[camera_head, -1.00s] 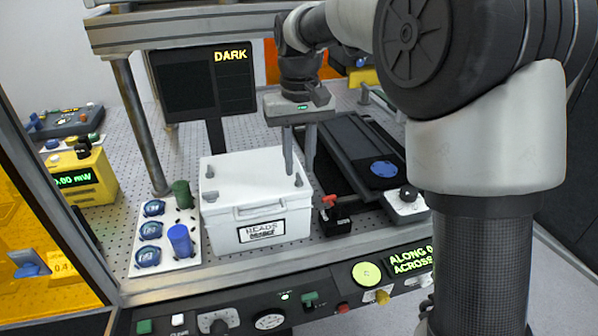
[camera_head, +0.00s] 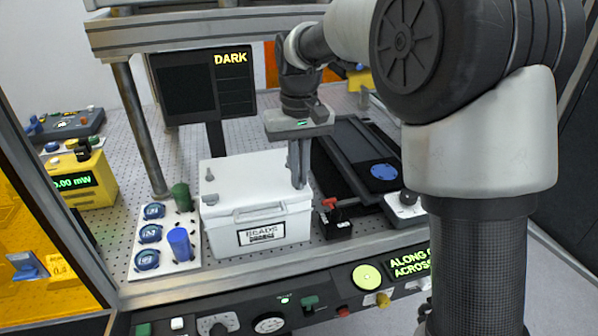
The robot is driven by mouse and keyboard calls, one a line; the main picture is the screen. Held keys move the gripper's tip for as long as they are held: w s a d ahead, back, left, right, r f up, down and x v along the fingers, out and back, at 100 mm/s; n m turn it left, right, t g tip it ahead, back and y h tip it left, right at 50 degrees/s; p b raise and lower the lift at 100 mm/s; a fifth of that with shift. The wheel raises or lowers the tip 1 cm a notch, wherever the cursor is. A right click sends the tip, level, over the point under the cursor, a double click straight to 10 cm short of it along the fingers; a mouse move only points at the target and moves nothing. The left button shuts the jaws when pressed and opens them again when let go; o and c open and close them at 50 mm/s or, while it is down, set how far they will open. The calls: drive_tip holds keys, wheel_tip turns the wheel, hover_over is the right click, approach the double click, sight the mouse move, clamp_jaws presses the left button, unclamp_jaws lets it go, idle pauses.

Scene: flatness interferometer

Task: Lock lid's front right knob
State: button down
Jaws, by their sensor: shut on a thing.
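The white box with its white lid (camera_head: 240,183) and a front label reading BEADS stands on the perforated table. Grey knobs show on the lid's left side, at the back left (camera_head: 210,177) and front left (camera_head: 211,199). My gripper (camera_head: 299,184) points down at the lid's front right corner. Its fingers are close together, shut on the front right knob, which they almost wholly hide. The way that knob is turned cannot be seen. The back right knob is not visible behind the fingers.
A white plate with several blue-capped items, a blue cylinder (camera_head: 180,243) and a green cylinder (camera_head: 181,197) stands left of the box. A black block with a red lever (camera_head: 338,228) is close on the right. A dark screen (camera_head: 203,88) stands behind.

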drive_tip(key=shift+r, duration=0.1)
drive_tip(key=m+p, duration=0.2)
drive_tip(key=m, duration=0.3)
drive_tip(key=m+p, duration=0.2)
drive_tip(key=m, duration=0.3)
drive_tip(key=shift+m, duration=0.3)
drive_tip(key=m+p, duration=0.2)
drive_tip(key=m, duration=0.4)
drive_tip(key=shift+m, duration=0.3)
drive_tip(key=c, duration=1.9)
unclamp_jaws()
wheel_tip(320, 180, up, 17)
drive_tip(key=shift+r+p, duration=0.2)
drive_tip(key=shift+p, duration=0.25)
